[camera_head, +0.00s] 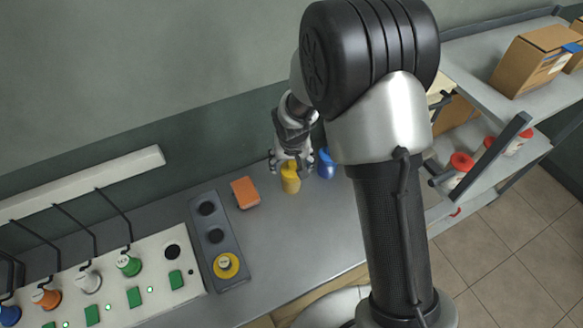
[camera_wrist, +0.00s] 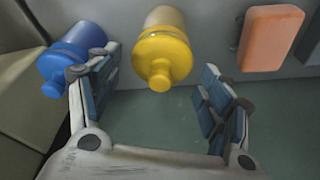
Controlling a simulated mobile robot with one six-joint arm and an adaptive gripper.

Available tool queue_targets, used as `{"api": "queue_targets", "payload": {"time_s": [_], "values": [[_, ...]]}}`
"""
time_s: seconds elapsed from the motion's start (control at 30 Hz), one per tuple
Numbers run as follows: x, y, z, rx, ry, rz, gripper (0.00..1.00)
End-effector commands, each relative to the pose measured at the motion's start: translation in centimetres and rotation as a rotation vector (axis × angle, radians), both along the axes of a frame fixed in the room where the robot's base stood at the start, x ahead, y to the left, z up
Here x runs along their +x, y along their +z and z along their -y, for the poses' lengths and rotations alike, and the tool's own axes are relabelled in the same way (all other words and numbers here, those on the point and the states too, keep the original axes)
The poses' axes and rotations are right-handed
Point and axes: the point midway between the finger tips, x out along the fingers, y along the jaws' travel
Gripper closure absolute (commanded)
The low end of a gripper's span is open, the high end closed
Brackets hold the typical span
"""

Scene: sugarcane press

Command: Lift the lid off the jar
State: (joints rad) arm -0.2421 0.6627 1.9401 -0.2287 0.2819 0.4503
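A yellow jar (camera_head: 291,183) stands on the grey counter. In the wrist view its bright yellow lid (camera_wrist: 162,58) has a small knob toward me, and a paler body (camera_wrist: 166,16) shows behind it. A blue jar with a blue lid (camera_head: 326,165) stands just right of it; it also shows in the wrist view (camera_wrist: 72,50), at the left, close to one finger. My gripper (camera_head: 289,160) is open above the yellow jar. In the wrist view the yellow lid lies between the spread fingers (camera_wrist: 158,68), with gaps on both sides.
An orange block (camera_head: 245,192) lies left of the yellow jar. Farther left are a dark holder (camera_head: 219,240) with a yellow-topped item and a white panel (camera_head: 150,253) with coloured items and green squares. Shelves with boxes (camera_head: 535,60) and red-lidded jars (camera_head: 461,164) stand right.

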Motion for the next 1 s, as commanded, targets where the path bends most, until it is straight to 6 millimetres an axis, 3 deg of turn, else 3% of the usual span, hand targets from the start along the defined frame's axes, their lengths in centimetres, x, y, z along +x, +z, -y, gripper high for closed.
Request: {"api": "queue_targets", "payload": {"time_s": [0.4, 0.77, 1.0], "values": [[0.0, 0.0, 0.0, 0.0, 0.0, 0.0, 0.59], [0.0, 0.7, 0.0, 0.0, 0.0, 0.0, 0.59], [0.1, 4.4, 0.0, 0.001, -0.001, 0.005, 0.59]]}}
